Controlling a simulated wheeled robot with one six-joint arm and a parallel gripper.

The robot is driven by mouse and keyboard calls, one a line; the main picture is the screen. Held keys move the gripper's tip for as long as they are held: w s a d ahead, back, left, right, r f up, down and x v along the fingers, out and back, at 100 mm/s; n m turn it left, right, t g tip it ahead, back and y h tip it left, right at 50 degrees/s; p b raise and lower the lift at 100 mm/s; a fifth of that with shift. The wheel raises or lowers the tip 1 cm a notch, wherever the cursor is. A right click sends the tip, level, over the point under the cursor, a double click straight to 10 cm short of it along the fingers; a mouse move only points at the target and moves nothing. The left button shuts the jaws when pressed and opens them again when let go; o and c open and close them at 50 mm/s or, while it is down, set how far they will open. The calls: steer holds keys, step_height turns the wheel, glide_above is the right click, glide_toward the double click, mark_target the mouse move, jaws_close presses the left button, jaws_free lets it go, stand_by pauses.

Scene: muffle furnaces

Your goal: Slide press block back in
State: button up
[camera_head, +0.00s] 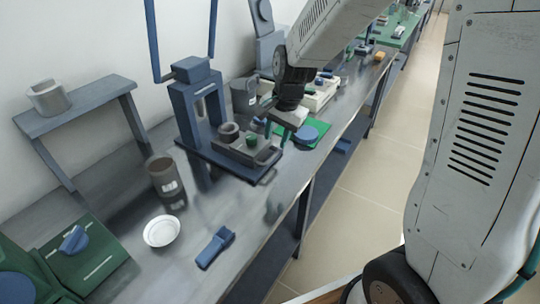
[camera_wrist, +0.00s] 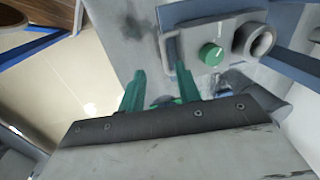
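The press block (camera_head: 246,150) is a grey slab on the dark blue base plate (camera_head: 212,158) of the blue press (camera_head: 196,95), out in front of its uprights. A green knob and a grey ring stand on the block. In the wrist view the block (camera_wrist: 205,62) shows a loop handle (camera_wrist: 167,52) on its near edge. My gripper (camera_wrist: 160,78) has two green fingers, apart with nothing between them. The right fingertip is close to the handle; I cannot tell if they touch. In the head view my gripper (camera_head: 276,132) is just beyond the block, partly hidden by my arm.
A green mat with a blue disc (camera_head: 305,134) lies beyond the press. The bench front edge runs along the right.

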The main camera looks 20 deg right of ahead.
mark_target(270, 160)
steer(key=f, duration=0.3)
steer(key=w+f, duration=0.1)
steer(key=f, duration=0.2)
steer(key=w+a+f, duration=0.1)
steer(key=f, duration=0.1)
steer(key=shift+f, duration=0.4)
jaws_close()
steer(key=shift+w, duration=0.15)
